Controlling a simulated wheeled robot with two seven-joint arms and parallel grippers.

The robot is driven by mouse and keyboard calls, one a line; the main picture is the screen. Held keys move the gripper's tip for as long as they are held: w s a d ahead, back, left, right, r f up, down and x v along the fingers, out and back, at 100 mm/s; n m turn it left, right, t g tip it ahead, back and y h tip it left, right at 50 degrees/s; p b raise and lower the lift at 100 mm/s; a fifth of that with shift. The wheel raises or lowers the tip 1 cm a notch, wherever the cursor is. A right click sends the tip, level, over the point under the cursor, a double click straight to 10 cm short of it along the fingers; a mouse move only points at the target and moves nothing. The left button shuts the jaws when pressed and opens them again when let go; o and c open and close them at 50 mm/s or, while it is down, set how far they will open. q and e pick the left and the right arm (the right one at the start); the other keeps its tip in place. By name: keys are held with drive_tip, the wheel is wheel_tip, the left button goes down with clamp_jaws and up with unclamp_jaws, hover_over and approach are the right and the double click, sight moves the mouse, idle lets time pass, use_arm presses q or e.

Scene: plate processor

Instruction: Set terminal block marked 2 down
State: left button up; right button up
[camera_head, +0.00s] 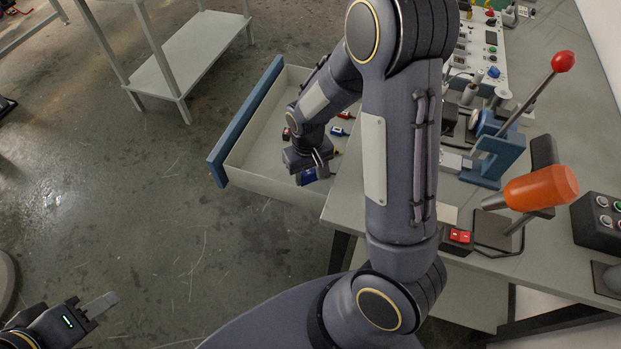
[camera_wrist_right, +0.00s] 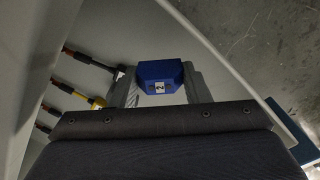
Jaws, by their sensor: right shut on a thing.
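The blue terminal block marked 2 (camera_wrist_right: 160,78) is between the fingers of my right gripper (camera_wrist_right: 161,88), its white label facing the wrist camera. In the head view the block (camera_head: 309,176) shows as a small blue piece under my right gripper (camera_head: 318,165), over the open drawer (camera_head: 262,150). My right gripper is shut on it. I cannot tell whether the block touches the drawer floor. My left gripper (camera_head: 98,305) is at the lower left, far from the block, over the floor; its finger opening is unclear.
Several screwdrivers (camera_wrist_right: 92,100) lie in the drawer beside the gripper; some show in the head view (camera_head: 340,131). The drawer's blue front (camera_head: 245,120) stands to the left. The workbench on the right holds a red-knobbed lever press (camera_head: 497,150) and an orange-handled tool (camera_head: 540,187).

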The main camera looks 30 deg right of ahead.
sight(308, 182)
drive_tip(key=shift+f, duration=1.95)
drive_tip(key=shift+f+b, duration=0.15)
drive_tip(key=shift+b, duration=0.25)
drive_tip(key=o, duration=0.9)
drive_tip(key=shift+o, duration=0.2)
